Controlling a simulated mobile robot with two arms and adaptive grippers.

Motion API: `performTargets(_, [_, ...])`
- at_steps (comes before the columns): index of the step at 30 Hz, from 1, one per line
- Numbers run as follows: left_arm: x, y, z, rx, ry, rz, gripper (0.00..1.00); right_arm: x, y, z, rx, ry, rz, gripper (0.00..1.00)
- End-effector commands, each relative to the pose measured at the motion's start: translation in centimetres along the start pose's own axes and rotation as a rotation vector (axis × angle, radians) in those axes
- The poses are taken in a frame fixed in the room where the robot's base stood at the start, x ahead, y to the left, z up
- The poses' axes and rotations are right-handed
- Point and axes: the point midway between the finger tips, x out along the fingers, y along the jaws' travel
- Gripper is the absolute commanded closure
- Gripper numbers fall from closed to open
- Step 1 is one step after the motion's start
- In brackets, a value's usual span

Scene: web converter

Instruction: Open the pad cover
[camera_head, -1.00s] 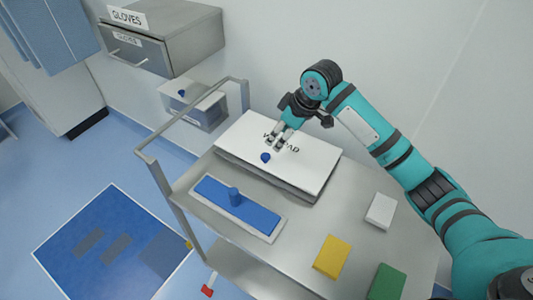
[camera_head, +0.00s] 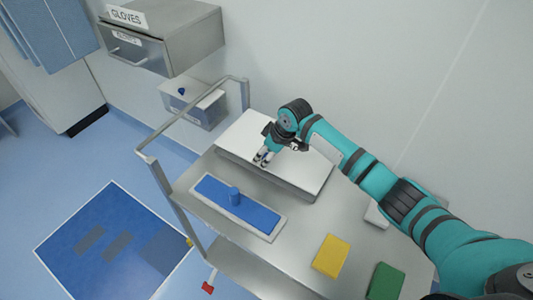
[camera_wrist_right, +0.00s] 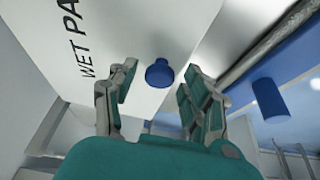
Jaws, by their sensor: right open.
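The pad cover (camera_head: 242,131) is a white lid lying flat and shut on a metal box (camera_head: 283,187) on the steel cart. In the right wrist view the cover (camera_wrist_right: 130,35) carries the dark letters "WET PA", cut off at the edge, and a round blue knob (camera_wrist_right: 159,73). My right gripper (camera_head: 262,160) is over the cover, and in the head view it hides the knob. In the right wrist view its open fingers (camera_wrist_right: 155,95) stand on either side of the knob, with gaps on both sides. My left gripper is not in view.
Yellow (camera_head: 331,256), green (camera_head: 385,282) and white (camera_head: 377,216) blocks lie on the cart (camera_head: 290,238). A rail (camera_head: 190,119) rises at the cart's left end, and a wall stands behind.

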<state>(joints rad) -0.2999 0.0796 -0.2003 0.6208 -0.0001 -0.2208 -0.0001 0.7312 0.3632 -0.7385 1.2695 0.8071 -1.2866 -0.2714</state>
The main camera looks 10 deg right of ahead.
Motion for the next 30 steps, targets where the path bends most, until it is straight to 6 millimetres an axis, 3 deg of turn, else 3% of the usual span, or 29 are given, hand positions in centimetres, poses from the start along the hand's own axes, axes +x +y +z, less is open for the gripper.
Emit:
performTargets(2, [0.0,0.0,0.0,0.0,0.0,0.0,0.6,0.0,0.0,0.0,0.0,0.0,0.0,0.57])
performTargets(12, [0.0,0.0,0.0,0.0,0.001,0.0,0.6,0.0,0.0,0.0,0.0,0.0,0.0,1.0])
performTargets(23, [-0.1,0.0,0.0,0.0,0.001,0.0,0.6,-0.2,0.1,0.0,0.002,0.0,-0.003,1.0])
performTargets(30, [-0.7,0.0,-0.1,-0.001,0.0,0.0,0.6,-1.3,0.3,-0.6,0.027,0.001,-0.059,1.0])
